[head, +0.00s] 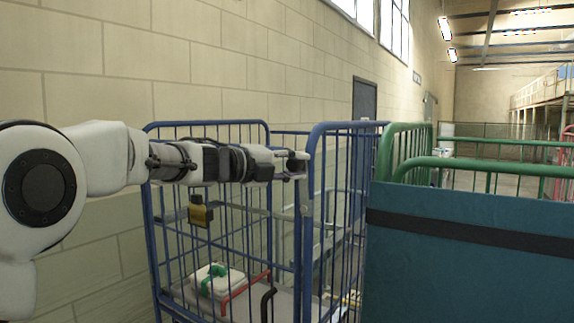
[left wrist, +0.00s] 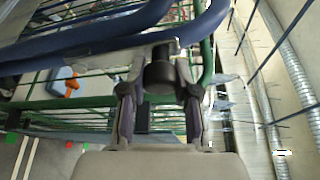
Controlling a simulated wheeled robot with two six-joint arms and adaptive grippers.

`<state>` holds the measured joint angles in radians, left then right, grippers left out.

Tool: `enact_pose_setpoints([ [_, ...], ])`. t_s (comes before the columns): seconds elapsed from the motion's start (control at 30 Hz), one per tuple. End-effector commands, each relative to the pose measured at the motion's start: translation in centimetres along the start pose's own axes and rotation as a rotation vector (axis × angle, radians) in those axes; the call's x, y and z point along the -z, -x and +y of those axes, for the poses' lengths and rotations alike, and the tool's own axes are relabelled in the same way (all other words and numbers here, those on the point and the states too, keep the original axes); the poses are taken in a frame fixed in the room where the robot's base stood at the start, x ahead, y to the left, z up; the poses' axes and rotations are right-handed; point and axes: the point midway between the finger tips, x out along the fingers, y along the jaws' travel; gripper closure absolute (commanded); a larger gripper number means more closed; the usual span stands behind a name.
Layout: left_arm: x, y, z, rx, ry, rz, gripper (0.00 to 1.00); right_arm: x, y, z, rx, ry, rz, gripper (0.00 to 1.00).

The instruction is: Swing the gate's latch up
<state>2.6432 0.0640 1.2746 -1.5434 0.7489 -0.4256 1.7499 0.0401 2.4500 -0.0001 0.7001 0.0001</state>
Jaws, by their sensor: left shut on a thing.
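The gate is the blue barred side (head: 310,230) of a tall blue roll cage, left of centre in the head view. My left gripper (head: 292,165) reaches in from the left, level, to the top of the gate's near post. In the left wrist view the gripper (left wrist: 160,108) has its two fingers on either side of a dark round knob (left wrist: 159,76), shut on it. The knob sits on a grey metal latch piece (left wrist: 115,48) beside the blue tube. In the head view the gripper mostly hides the latch. My right gripper is not in view.
A white and green bundle (head: 216,280) lies inside the blue cage. A yellow and black tag (head: 200,212) hangs on its bars. A teal panel (head: 465,255) and green cage rails (head: 490,165) fill the right. A block wall (head: 200,70) stands behind.

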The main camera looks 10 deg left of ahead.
Motion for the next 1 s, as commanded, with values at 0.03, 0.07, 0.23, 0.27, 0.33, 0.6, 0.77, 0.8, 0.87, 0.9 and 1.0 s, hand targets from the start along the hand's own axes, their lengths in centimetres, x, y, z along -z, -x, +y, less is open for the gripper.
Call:
enact_pose_setpoints([
  [0.03, 0.27, -0.11, -0.07, -0.008, -0.017, 0.001, 1.0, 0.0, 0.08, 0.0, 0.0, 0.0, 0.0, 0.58],
  [0.07, 0.38, -0.16, -0.09, -0.013, -0.027, 0.002, 1.0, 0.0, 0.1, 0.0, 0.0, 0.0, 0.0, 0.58],
  [0.23, 0.8, -0.35, -0.07, -0.03, -0.067, 0.002, 1.0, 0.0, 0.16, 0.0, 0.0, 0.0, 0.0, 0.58],
  [0.27, 0.83, -0.37, -0.06, -0.032, -0.071, 0.002, 1.0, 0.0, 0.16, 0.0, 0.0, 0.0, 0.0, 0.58],
  [0.33, 0.89, -0.4, -0.04, -0.035, -0.077, 0.002, 1.0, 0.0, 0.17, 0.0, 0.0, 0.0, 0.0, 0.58],
  [0.6, 0.95, -0.43, 0.04, -0.038, -0.081, 0.003, 1.0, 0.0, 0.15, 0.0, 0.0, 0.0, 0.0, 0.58],
  [0.77, 0.96, -0.44, 0.06, -0.038, -0.081, 0.003, 0.52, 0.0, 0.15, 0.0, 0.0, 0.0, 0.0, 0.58],
  [0.8, 0.95, -0.43, 0.05, -0.037, -0.081, 0.003, 0.43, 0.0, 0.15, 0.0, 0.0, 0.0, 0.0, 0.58],
  [0.87, 0.93, -0.42, 0.01, -0.037, -0.08, 0.003, 0.43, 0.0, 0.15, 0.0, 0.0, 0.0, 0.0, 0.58],
  [0.9, 0.92, -0.41, -0.01, -0.036, -0.08, 0.002, 0.43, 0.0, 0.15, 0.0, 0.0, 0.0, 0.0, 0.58],
  [1.0, 0.89, -0.4, -0.05, -0.036, -0.08, 0.002, 0.43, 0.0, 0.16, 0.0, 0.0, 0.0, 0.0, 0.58],
])
